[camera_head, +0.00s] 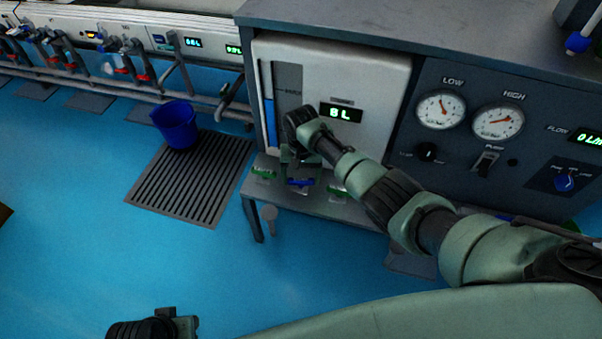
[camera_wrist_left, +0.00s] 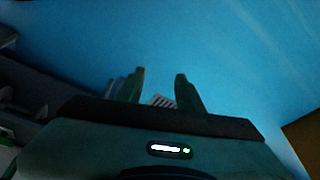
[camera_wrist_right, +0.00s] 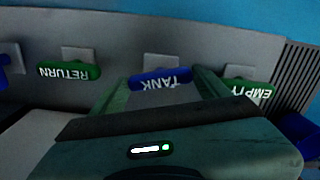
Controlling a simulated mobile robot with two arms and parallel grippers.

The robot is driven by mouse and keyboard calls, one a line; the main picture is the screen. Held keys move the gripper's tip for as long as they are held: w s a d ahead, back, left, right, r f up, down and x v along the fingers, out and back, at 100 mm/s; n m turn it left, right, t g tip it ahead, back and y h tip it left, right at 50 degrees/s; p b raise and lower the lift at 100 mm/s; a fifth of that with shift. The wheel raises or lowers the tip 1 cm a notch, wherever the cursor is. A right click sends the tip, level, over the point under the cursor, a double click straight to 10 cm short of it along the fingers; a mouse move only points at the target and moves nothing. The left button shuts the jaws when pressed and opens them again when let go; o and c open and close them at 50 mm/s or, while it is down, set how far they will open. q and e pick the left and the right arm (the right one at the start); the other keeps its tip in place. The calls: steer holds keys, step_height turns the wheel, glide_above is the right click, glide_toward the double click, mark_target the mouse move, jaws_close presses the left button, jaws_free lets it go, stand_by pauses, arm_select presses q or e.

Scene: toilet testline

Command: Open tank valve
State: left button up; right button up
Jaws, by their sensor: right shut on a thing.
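The blue tank valve handle, marked TANK (camera_wrist_right: 160,80), is in the middle of the right wrist view, between the green handles marked RETURN (camera_wrist_right: 69,71) and EMPTY (camera_wrist_right: 248,90). My right gripper (camera_wrist_right: 163,86) is shut on the blue handle, with one finger at each end of it. In the head view the blue handle (camera_head: 300,182) shows just below my right gripper (camera_head: 301,168), on the low shelf under the white tank panel (camera_head: 375,95). My left gripper (camera_wrist_left: 160,88) is open and empty above the blue floor.
The tank panel has a level gauge (camera_head: 269,105) and a display reading 8L (camera_head: 340,113). Dials and switches (camera_head: 480,150) are at the right. A blue bucket (camera_head: 176,124) stands on a floor grate (camera_head: 190,180). The floor in front is clear.

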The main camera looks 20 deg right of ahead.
mark_target(301, 179)
steer(key=n+p, duration=0.1)
steer(key=n, duration=0.2)
arm_select(q)
step_height(301, 179, down, 8)
steer(key=shift+s+g+p, duration=0.3)
steer(key=shift+s+p, duration=0.05)
steer(key=shift+p, duration=0.05)
arm_select(e)
steer(key=shift+n, duration=1)
arm_select(q)
steer(key=shift+f, duration=0.1)
arm_select(e)
steer(key=o, duration=1.4)
steer(key=shift+c, duration=0.2)
steer(key=shift+r, duration=0.3)
arm_select(q)
steer(key=s+f+p, duration=0.3)
steer(key=s+f, duration=0.3)
steer(key=f, duration=0.4)
steer(key=shift+a+g, duration=0.3)
steer(key=shift+a, duration=0.1)
arm_select(e)
step_height(301, 179, up, 7)
steer(key=shift+r, duration=0.1)
